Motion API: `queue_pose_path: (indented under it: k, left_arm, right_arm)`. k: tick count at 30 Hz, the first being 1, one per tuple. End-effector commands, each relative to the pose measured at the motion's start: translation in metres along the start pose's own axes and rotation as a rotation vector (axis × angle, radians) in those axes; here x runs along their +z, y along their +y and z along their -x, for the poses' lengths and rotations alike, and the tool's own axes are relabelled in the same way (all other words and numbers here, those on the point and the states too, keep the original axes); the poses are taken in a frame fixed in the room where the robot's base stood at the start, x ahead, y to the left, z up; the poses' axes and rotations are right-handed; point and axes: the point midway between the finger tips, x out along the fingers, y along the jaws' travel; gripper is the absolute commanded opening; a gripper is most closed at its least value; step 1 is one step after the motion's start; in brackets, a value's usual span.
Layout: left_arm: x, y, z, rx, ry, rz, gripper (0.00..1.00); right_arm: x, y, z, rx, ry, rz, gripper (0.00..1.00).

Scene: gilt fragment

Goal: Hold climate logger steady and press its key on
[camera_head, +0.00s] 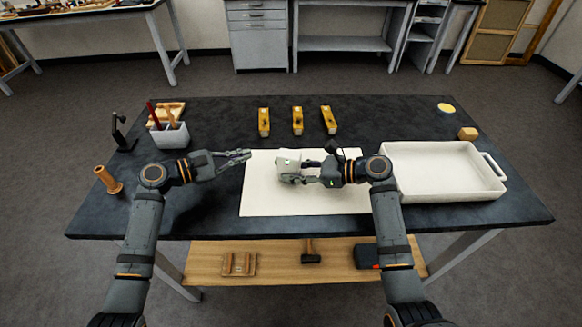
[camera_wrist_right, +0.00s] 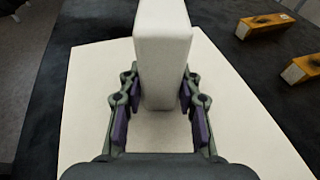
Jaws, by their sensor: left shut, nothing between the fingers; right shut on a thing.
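The climate logger (camera_head: 288,161) is a small white box on the white mat (camera_head: 262,196) in the middle of the table. In the right wrist view the white box (camera_wrist_right: 162,45) stands between the two fingers. My right gripper (camera_head: 308,172) is shut on it from its right side. My left gripper (camera_head: 247,155) is shut and empty, over the left edge of the mat, a short gap to the left of the logger. The logger's key cannot be made out in either view.
Several yellow blocks (camera_head: 297,120) stand in a row behind the mat. A white tray (camera_head: 396,152) is at the right. A tool holder (camera_head: 170,136), a black stand (camera_head: 121,135) and a wooden handle (camera_head: 108,180) are at the left. A yellow disc and block (camera_head: 467,133) lie back right.

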Motion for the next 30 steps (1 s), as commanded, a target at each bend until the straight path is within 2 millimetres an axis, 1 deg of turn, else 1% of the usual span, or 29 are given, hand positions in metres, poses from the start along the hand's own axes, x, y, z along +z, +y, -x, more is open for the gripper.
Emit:
queue_pose_path:
  k: [3, 12, 13, 18, 19, 27, 30]
  left_arm:
    - [-0.0028, 0.0033, 0.0042, 0.000, 0.000, 0.000, 0.00]
    - [-0.0029, 0.0034, 0.0044, 0.000, -0.001, 0.000, 0.00]
    - [-0.0029, 0.0034, 0.0044, 0.001, 0.000, 0.000, 0.00]
    - [-0.0029, 0.0033, 0.0044, 0.000, 0.000, 0.000, 0.00]
    - [-0.0029, 0.0033, 0.0043, 0.000, 0.000, 0.000, 0.00]
    - [-0.0029, 0.0033, 0.0043, 0.000, 0.000, 0.000, 0.00]
    - [-0.0029, 0.0033, 0.0043, 0.000, 0.000, 0.000, 0.00]
  right_arm:
    - [-0.0001, 0.0000, 0.0000, 0.000, 0.000, 0.000, 0.16]
    - [-0.0002, 0.0000, 0.0000, 0.000, 0.000, 0.000, 0.16]
    - [-0.0002, 0.0000, 0.0000, 0.000, 0.000, 0.000, 0.35]
    - [-0.0001, -0.0001, 0.0001, 0.000, 0.000, 0.000, 0.58]
    - [-0.0001, -0.0001, 0.0001, 0.000, 0.000, 0.000, 0.60]
    - [-0.0002, -0.0001, 0.0006, 0.000, 0.001, 0.000, 0.60]
    - [-0.0013, -0.0008, 0.0084, -0.002, 0.004, 0.001, 0.60]
